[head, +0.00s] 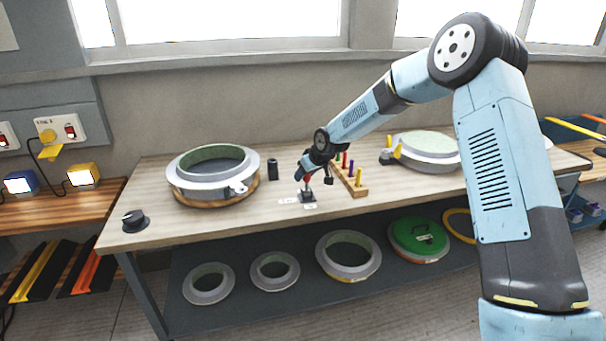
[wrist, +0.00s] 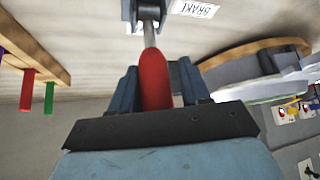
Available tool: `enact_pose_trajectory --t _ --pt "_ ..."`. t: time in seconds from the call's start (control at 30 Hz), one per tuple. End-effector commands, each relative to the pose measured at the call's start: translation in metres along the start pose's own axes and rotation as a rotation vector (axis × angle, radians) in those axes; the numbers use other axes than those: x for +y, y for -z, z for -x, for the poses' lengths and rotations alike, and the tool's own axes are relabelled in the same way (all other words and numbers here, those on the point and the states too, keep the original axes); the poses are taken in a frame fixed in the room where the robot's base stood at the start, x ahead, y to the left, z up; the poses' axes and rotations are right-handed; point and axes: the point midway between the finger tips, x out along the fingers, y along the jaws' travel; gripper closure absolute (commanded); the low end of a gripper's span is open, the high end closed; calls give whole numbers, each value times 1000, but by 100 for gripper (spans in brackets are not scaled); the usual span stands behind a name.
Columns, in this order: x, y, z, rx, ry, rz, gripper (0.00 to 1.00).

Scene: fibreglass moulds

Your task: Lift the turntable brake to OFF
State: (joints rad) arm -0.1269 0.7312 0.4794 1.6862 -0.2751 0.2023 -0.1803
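The turntable brake is a small lever with a red handle (wrist: 154,80) on a metal stem, rising from a dark base (head: 308,197) on the bench. A white label reading BRAKE (wrist: 195,9) lies beside the base in the wrist view. My gripper (head: 307,177) is down at the lever, on the bench's near side of centre. In the wrist view, the red handle reaches in between the two fingers of my gripper (wrist: 160,88). Whether both fingers press on it cannot be told. The handle's end lies close to the dark palm plate.
A round mould on a wooden turntable (head: 246,196) stands to the left. A dark cylinder (head: 272,169) stands between it and the lever. A wooden rack with coloured pegs (head: 358,191) is close on the right. Another mould (head: 428,160) lies farther right. A black knob (head: 134,221) sits at the left end.

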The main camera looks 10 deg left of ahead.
Motion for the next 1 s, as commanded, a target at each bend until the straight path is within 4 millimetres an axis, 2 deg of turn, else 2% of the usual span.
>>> enact_pose_trajectory --t 0.1,0.33,0.47,0.63,1.0 --pt "2 0 1 1 -2 -2 44" --pt "4 0 2 2 -4 -3 44" --pt "5 0 9 3 -5 -3 44" --pt "5 0 34 4 -7 -2 44" --pt "3 -2 105 2 -6 -4 44"
